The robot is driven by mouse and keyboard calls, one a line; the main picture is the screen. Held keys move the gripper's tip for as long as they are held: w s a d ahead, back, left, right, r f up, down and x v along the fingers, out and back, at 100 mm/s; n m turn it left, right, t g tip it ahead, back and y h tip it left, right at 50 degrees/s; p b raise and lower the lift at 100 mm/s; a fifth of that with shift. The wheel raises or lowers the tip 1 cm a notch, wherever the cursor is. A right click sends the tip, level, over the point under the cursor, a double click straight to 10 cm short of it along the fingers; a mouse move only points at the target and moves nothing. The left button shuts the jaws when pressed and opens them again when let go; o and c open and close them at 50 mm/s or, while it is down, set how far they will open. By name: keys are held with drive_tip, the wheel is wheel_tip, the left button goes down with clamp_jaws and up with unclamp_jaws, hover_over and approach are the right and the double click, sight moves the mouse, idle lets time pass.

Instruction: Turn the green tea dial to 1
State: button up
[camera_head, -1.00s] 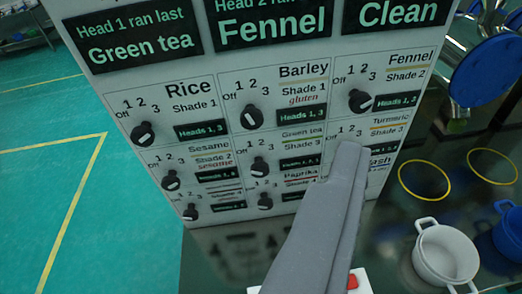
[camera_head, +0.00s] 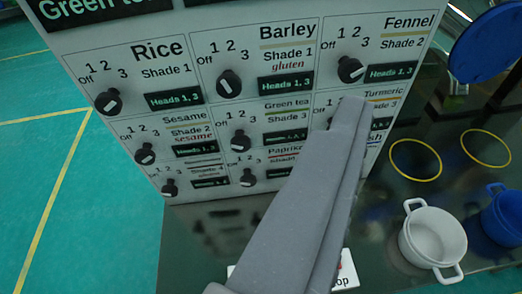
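The green tea dial (camera_head: 240,141) is a small black knob in the middle of the second row of the white panel. A pale pointer line marks it, but it is too small for me to read its setting surely. The label "Green tea, Shade 3" and a dark "Heads" plate stand right of it. My gripper (camera_head: 338,113) is a long grey pair of fingers reaching up from below. The fingers look pressed together, with no gap visible. Their tips lie right of the green tea dial, over the turmeric area, and hide the turmeric dial. I see no contact with the green tea dial.
Barley dial (camera_head: 229,83) is above, sesame dial (camera_head: 145,153) left, paprika dial (camera_head: 246,177) below, fennel dial (camera_head: 351,69) upper right. A white pot (camera_head: 432,237) and a blue pot (camera_head: 505,215) stand on the dark surface at right. Open green floor is at left.

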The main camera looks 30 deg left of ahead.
drive_tip(key=w+f+n, duration=0.1)
drive_tip(key=w+f, duration=0.6)
drive_tip(key=f, duration=0.2)
drive_tip(key=n+y+b, duration=0.3)
drive_tip(key=n+y, duration=0.2)
drive_tip(key=y, duration=0.5)
approach(241, 147)
drive_tip(key=b+x, duration=0.1)
drive_tip(key=x, duration=0.7)
drive_tip(key=shift+w+a+f+b, duration=0.1)
drive_tip(key=shift+w+a+b, duration=0.1)
drive_tip(key=shift+b, duration=0.15)
drive_tip(key=shift+d, duration=0.1)
drive_tip(key=c, duration=1)
